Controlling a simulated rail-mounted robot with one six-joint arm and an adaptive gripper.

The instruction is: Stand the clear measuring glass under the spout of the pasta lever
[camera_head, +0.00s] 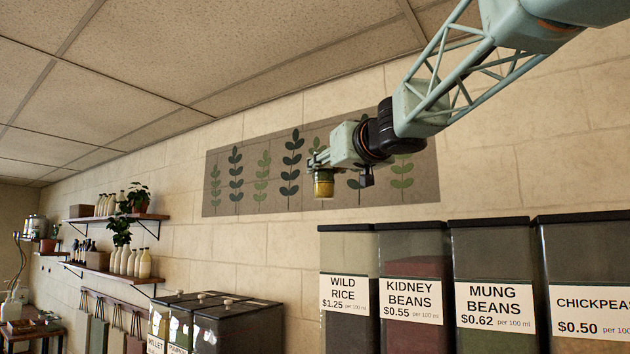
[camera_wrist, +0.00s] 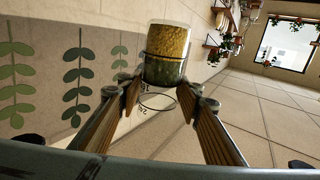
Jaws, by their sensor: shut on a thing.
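A clear glass (camera_head: 323,184) with yellow contents hangs from the end of my arm, high in front of the wall and roughly upright in the head view. The glass also shows in the wrist view (camera_wrist: 169,45), with yellow above and dark green in its lower part. I cannot tell whether the green is contents or background seen through the glass. My gripper (camera_head: 318,162) is shut on the glass; its fingers (camera_wrist: 162,88) sit on either side of it in the wrist view. A thin ring shows between the fingers. I see no dispenser labelled pasta, and no pasta lever or spout.
Tall bins labelled wild rice (camera_head: 346,293), kidney beans (camera_head: 412,300), mung beans (camera_head: 494,305) and chickpeas (camera_head: 590,310) stand below right. Lower dark-lidded bins (camera_head: 240,327) stand left of them. Wall shelves (camera_head: 120,216) hold bottles and plants. The air around the glass looks clear.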

